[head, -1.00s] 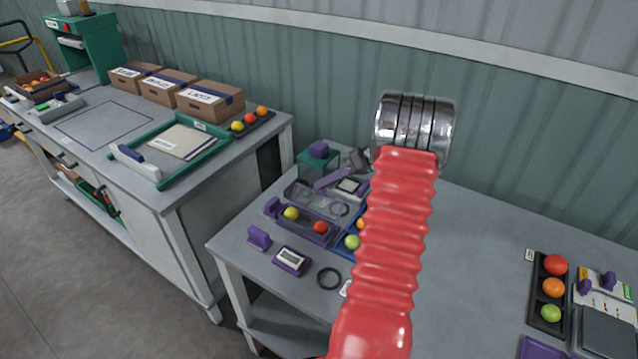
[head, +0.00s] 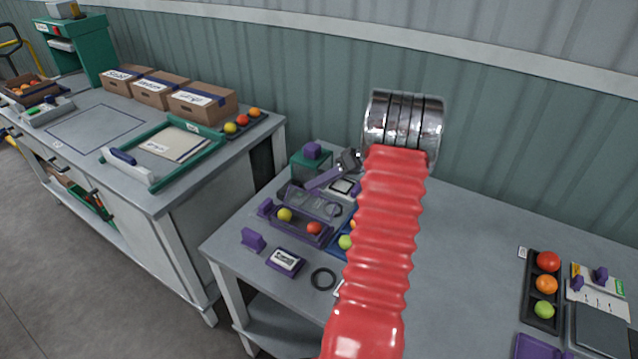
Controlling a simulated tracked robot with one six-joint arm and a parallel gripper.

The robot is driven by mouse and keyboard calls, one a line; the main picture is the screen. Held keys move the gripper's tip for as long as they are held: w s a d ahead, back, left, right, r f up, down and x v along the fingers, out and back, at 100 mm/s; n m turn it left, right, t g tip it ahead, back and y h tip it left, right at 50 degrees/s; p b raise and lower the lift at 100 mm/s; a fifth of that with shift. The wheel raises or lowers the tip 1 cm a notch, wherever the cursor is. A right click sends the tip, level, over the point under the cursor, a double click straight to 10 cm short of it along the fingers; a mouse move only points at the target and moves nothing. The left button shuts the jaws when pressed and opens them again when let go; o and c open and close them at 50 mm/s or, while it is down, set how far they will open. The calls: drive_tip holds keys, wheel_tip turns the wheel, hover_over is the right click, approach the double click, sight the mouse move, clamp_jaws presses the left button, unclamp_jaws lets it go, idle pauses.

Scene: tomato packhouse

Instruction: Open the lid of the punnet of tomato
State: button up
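The punnet (head: 290,230) is a purple-edged tray near the left part of the front table, with a yellow tomato (head: 285,214) and a red tomato (head: 314,228) in it. A clear panel (head: 301,199), apparently its lid, lies along the punnet's back side; its exact angle is hard to tell. My gripper (head: 309,187) comes in from behind my red arm, its purple fingers pointing down-left at the clear panel's back edge. I cannot tell whether they touch it or how far apart they are. My arm hides part of the table to the right.
A green box with a purple knob (head: 312,151) stands behind the punnet. A purple block (head: 253,240), a small display device (head: 285,261) and a black ring (head: 323,279) lie in front. A tomato tray (head: 531,310) is at right. The table's middle right is clear.

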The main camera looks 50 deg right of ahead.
drive_tip(key=v, duration=1.3)
drive_tip(key=shift+s+d+r, duration=0.15)
drive_tip(key=shift+s, duration=0.1)
